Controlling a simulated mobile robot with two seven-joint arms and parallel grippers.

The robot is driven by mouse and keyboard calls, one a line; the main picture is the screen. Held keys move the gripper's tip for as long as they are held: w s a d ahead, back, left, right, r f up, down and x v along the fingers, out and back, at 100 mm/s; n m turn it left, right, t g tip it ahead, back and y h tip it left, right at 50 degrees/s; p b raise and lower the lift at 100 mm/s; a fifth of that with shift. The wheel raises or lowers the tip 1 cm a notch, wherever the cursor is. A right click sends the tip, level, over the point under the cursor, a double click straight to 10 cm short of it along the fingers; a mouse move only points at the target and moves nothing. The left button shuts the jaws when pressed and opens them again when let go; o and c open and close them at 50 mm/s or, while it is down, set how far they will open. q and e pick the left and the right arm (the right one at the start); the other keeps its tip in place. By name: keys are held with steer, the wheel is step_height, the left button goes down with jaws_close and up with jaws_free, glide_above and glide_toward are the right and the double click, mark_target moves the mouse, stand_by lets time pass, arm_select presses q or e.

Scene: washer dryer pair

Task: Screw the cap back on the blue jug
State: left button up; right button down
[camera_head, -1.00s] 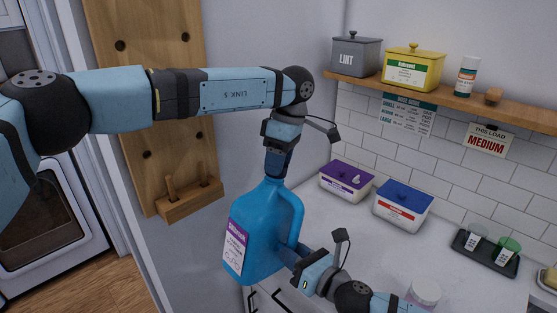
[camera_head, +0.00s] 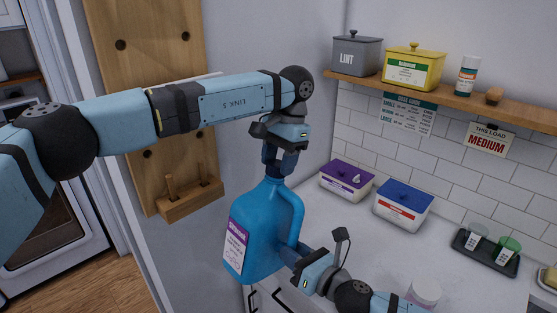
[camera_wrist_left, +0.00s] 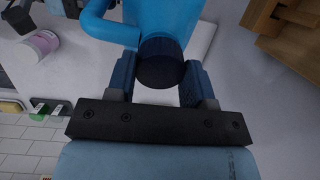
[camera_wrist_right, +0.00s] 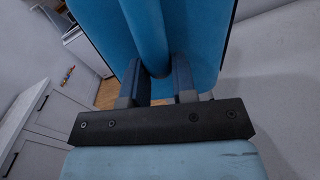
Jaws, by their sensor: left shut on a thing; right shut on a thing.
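The blue jug (camera_head: 258,235) stands upright at the left end of the white worktop, its white and purple label facing left. Its dark blue cap (camera_wrist_left: 160,62) sits at the jug's mouth in the left wrist view. My left gripper (camera_head: 277,163) comes from above and is shut on the cap, one finger on each side. My right gripper (camera_head: 290,256) is shut on the jug's handle (camera_head: 297,222) low on its right side. The right wrist view shows the handle (camera_wrist_right: 146,28) between its fingers. The thread under the cap is hidden.
A purple-lidded box (camera_head: 346,180) and a blue-lidded box (camera_head: 402,206) stand at the back. A dark tray (camera_head: 485,254) with small cups lies farther right. A white-lidded tub (camera_head: 425,290) is near my right arm. A wooden board (camera_head: 150,100) hangs left of the jug.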

arm_select(q)
steer(key=shift+w, duration=0.1)
steer(key=o, duration=0.9)
steer(key=shift+r, duration=0.1)
steer(key=shift+v, duration=2.15)
steer(key=shift+c, duration=0.4)
